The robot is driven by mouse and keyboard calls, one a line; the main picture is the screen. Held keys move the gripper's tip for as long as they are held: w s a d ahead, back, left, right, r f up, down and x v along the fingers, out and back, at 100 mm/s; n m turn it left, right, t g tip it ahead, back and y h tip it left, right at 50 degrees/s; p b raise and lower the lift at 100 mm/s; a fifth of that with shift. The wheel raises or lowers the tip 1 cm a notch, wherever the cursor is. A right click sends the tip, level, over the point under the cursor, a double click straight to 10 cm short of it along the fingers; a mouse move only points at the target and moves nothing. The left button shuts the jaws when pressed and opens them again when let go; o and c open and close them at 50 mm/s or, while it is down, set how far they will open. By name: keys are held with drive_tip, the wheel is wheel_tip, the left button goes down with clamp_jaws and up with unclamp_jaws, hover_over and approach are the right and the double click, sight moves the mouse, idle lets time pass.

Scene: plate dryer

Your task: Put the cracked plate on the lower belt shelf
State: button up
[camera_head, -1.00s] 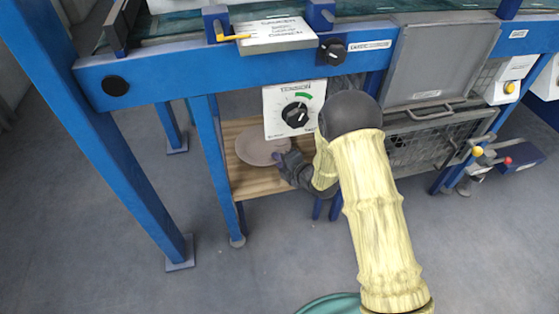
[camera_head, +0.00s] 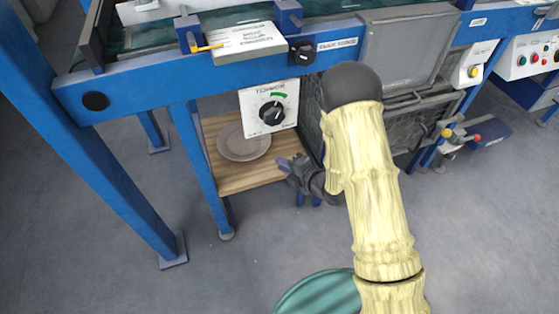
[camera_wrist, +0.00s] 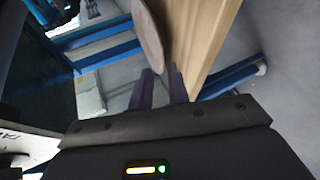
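A round greyish-pink plate (camera_head: 243,144) lies on the wooden lower shelf (camera_head: 262,174) under the blue machine frame. No crack can be made out at this size. The plate also shows nearly edge-on in the wrist view (camera_wrist: 150,35), beside the wooden shelf (camera_wrist: 205,35). My gripper (camera_head: 287,165) is at the right front of the shelf, just right of the plate and apart from it. In the wrist view its two dark fingers (camera_wrist: 161,88) stand apart with an empty gap between them. The plate is beyond the fingertips.
A white dial panel (camera_head: 269,108) hangs above the shelf's right back. A blue leg (camera_head: 200,155) stands at the shelf's left. The grey mesh guard (camera_head: 400,115) is right of my arm. A green round-topped object (camera_head: 318,293) stands in front. The floor at left front is clear.

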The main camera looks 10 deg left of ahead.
idle(0.7)
drive_tip(key=d+r+m+h, duration=0.4)
drive_tip(key=d+m, duration=0.4)
drive_tip(key=d, duration=0.1)
drive_tip(key=d+r+m+h, duration=0.5)
drive_tip(key=d+m, duration=0.2)
drive_tip(key=d, duration=0.1)
drive_tip(key=s+d+r+m+g+h, duration=0.1)
drive_tip(key=s+d+r+m+g, duration=0.1)
drive_tip(key=s+m, duration=0.5)
drive_tip(key=s+d+r+m+g+h, duration=0.1)
drive_tip(key=s+d+r+m+g, duration=0.2)
drive_tip(key=s+d+m, duration=0.3)
drive_tip(key=shift+s+d+r+m, duration=0.2)
drive_tip(key=shift+s+r+m, duration=0.4)
drive_tip(key=shift+s, duration=0.4)
